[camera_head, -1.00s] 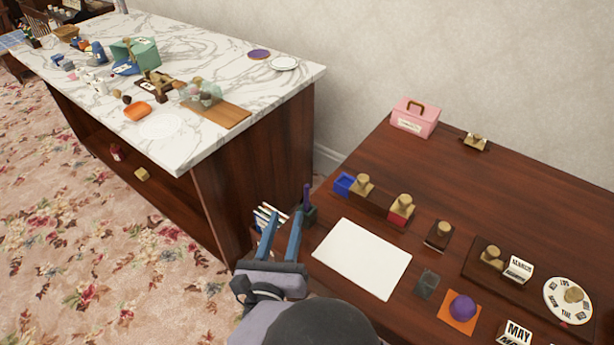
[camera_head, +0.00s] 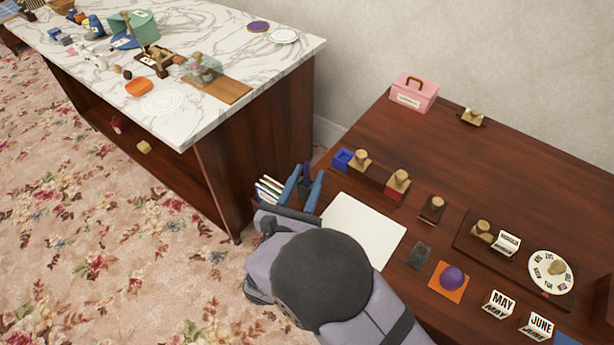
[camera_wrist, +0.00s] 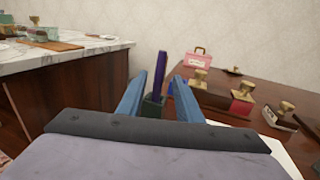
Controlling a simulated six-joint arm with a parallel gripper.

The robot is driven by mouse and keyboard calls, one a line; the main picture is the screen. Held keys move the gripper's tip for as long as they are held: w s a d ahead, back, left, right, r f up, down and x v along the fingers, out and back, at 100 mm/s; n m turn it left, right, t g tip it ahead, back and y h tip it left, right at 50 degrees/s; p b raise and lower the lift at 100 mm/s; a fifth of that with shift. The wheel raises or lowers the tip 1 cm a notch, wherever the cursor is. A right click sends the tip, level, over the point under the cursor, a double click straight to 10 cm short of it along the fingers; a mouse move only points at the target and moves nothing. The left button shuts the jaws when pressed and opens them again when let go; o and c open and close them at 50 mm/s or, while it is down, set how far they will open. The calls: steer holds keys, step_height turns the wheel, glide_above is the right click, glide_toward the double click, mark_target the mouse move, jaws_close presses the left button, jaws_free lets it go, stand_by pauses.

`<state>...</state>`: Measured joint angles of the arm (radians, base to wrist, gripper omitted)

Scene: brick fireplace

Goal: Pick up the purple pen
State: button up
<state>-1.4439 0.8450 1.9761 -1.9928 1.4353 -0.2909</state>
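The purple pen (camera_wrist: 160,72) stands upright in a dark green holder (camera_wrist: 153,107) at the left edge of the brown desk. In the head view the pen (camera_head: 307,171) shows between the two blue fingers of my gripper (camera_head: 305,184). In the wrist view my gripper (camera_wrist: 162,84) is open, with one finger on each side of the pen and gaps on both sides. I cannot tell whether the pen is fully between the fingertips or just beyond them. The holder's lower part is hidden by my gripper.
Books or cards (camera_head: 268,190) stand just left of my gripper. A white sheet (camera_head: 366,228) lies to its right. Stamps on a rack (camera_head: 377,175) stand behind, and a pink box (camera_head: 414,92) is at the back. A marble-topped counter (camera_head: 190,118) stands to the left.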

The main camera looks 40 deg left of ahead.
steer(key=shift+p+x, duration=0.4)
steer(key=shift+x, duration=2.05)
steer(key=shift+s+a, duration=0.1)
steer(key=shift+a, duration=0.05)
jaws_close()
